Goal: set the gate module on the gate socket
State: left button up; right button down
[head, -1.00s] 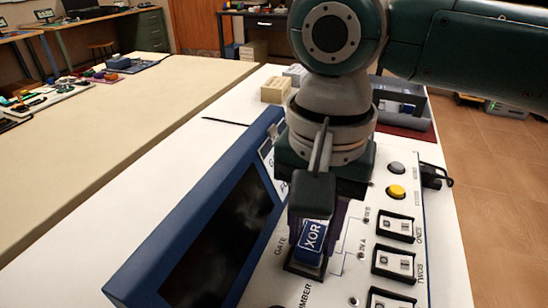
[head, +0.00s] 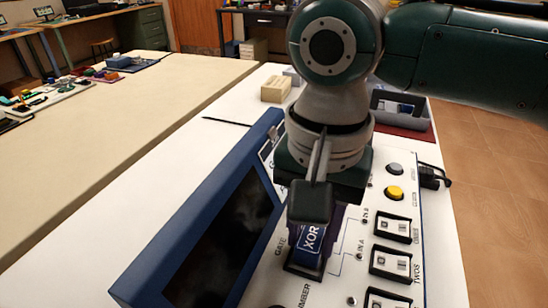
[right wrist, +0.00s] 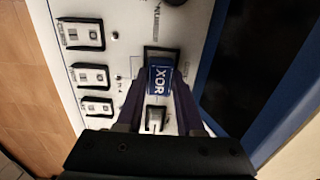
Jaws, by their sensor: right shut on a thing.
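The gate module is a blue block with a white XOR label (head: 311,240); it also shows in the right wrist view (right wrist: 160,80). My right gripper (head: 322,222) is shut on it from above. The module is at the dark-framed gate socket (head: 303,270), which also shows in the right wrist view (right wrist: 162,52). The frame's near edge shows in front of the module. The fingers and module hide much of the socket, so I cannot tell whether the module is fully seated. My left gripper is not in view.
The white panel (head: 262,292) has a blue-framed dark screen (head: 225,235) on its left. Several black-framed digit cards (head: 391,263) and a yellow button (head: 394,193) are on its right. A beige block (head: 275,88) and a grey tray (head: 408,112) stand behind.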

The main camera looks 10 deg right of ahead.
aim_at(312, 238)
jog(key=shift+p, duration=0.3)
dwell(0.4)
jog(key=shift+f+b, duration=0.35)
jog(key=shift+f, duration=0.3)
jog(key=c, duration=0.8)
grip_release()
jog(key=shift+r, duration=0.1)
notch_tip(312, 238, up, 6)
jog(key=p, duration=0.7)
jog(key=shift+f, duration=0.2)
notch_tip(312, 238, up, 5)
jog(key=p, duration=0.6)
jog(key=shift+r+p, duration=0.2)
jog(key=shift+p, duration=0.15)
